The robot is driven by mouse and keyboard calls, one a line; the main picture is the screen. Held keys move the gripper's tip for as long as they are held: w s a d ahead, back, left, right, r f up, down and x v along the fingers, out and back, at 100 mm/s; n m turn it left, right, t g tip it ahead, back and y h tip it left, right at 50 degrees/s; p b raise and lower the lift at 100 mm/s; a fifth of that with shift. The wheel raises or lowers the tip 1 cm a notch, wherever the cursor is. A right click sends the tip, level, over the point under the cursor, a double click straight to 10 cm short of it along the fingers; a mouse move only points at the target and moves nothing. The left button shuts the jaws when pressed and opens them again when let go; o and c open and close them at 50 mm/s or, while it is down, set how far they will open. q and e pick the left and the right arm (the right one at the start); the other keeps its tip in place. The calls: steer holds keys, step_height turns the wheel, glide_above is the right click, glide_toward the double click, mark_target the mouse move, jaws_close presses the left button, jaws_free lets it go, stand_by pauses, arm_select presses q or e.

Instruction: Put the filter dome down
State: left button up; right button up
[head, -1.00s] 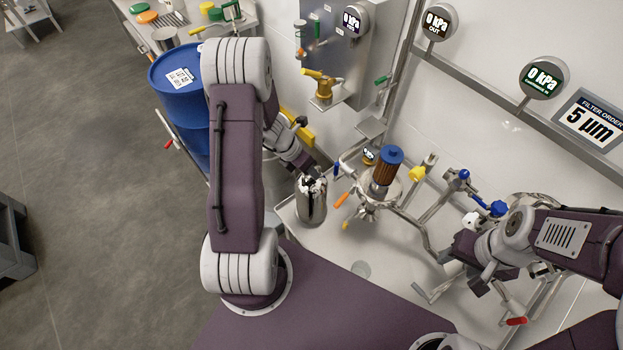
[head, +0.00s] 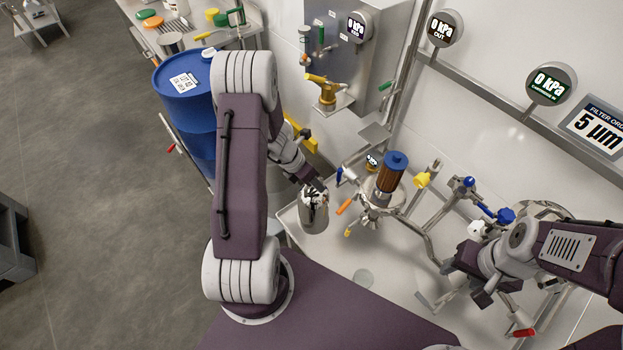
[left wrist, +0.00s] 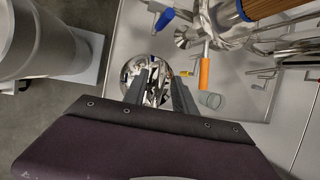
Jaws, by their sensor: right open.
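The filter dome (head: 314,218) is a shiny steel cylinder at the steel bench's left end in the head view. My left gripper (head: 318,190) is over its top, with its fingers closed at the dome's top. In the left wrist view the dome (left wrist: 133,70) shows beyond the two dark fingers. The dome looks upright; I cannot tell whether its base touches the bench. The brown filter cartridge (head: 389,180) with a blue cap stands uncovered on its steel base to the right. My right gripper (head: 463,282) is open and apparently empty, lower right.
The steel bench (head: 340,262) has clear room in front of the dome. An orange handle (head: 344,207) sticks out between dome and cartridge. Pipes with a yellow handle (head: 422,180) and blue handles (head: 505,215) run to the right. A blue drum (head: 186,105) stands at left.

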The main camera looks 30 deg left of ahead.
arm_select(q)
steer(key=p+v, duration=0.5)
steer(key=v, duration=0.7)
steer(key=s+d+r+m+g+y, duration=0.1)
steer(key=s+d+r+m, duration=0.2)
steer(key=m, duration=1.3)
steer(key=s+d+r+m+g+y, duration=0.1)
steer(key=s+d+m, duration=0.5)
steer(key=m, duration=0.9)
step_height(320, 180, up, 2)
steer(key=shift+s+d+r+m+y+b, duration=0.1)
steer(key=shift+s+d+m+y+b, duration=0.25)
steer(key=shift+d+y, duration=0.65)
